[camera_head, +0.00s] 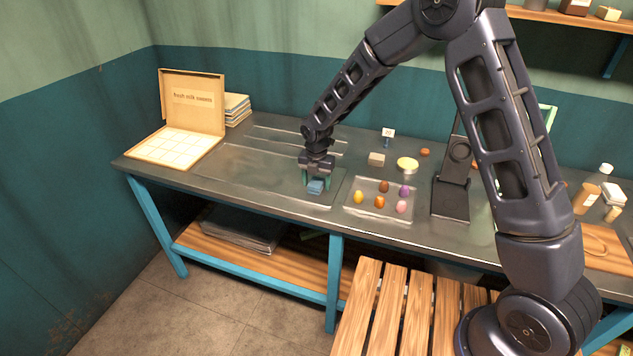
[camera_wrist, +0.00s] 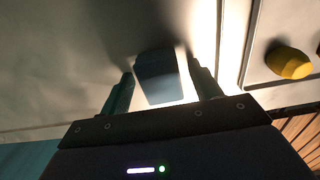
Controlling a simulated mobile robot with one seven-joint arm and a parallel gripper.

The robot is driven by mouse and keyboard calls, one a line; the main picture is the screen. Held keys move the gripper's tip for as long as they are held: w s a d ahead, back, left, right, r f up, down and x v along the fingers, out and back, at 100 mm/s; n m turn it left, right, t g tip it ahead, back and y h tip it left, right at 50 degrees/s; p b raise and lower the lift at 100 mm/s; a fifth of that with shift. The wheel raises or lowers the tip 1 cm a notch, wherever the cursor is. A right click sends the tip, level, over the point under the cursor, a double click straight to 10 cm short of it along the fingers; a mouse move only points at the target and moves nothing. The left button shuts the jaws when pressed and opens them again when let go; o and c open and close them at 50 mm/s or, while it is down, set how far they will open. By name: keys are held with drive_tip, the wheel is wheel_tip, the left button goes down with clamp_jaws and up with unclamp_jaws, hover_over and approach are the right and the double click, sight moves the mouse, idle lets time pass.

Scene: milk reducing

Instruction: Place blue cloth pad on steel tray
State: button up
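The blue cloth pad (camera_head: 315,187) is a small blue block low over or on the steel worktop, near its front edge. My gripper (camera_head: 316,181) points down at it. In the wrist view the pad (camera_wrist: 160,80) lies between the two fingers of my gripper (camera_wrist: 162,80), with narrow gaps at both sides, so the fingers look open around it. A shallow, shiny rectangular tray (camera_head: 353,211) holding several coloured egg-shaped sweets lies just right of the pad. A broad flat steel panel (camera_head: 240,170) spreads left of and under the gripper; I cannot tell which is the steel tray.
An open sweets box (camera_head: 192,100) with a gridded base stands at the left end. A dark stand (camera_head: 451,200) rises right of the sweets. A slatted wooden stool (camera_head: 385,310) stands in front.

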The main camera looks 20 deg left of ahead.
sight(318, 181)
wheel_tip(318, 181, up, 12)
drive_tip(key=shift+r, duration=0.15)
idle(0.6)
drive_tip(key=w+d+r+m+t, duration=0.1)
drive_tip(key=w+d+r+m, duration=0.1)
drive_tip(key=d+r+m, duration=0.6)
drive_tip(key=w+d+r+m, duration=0.1)
drive_tip(key=d+r+m, duration=0.25)
drive_tip(key=d, duration=0.95)
drive_tip(key=w+d+r+m+t, duration=0.1)
drive_tip(key=w+d+r+m, duration=0.1)
drive_tip(key=d+r+m, duration=0.6)
drive_tip(key=s+d+m+t, duration=0.1)
drive_tip(key=s+d+m, duration=0.7)
drive_tip(key=d, duration=0.5)
drive_tip(key=s+d+m+t, duration=0.1)
drive_tip(key=s+d+m, duration=0.7)
drive_tip(key=d, duration=0.6)
drive_tip(key=shift+s+d+r+t, duration=0.3)
drive_tip(key=shift+s+r, duration=0.1)
drive_tip(key=shift+s, duration=0.85)
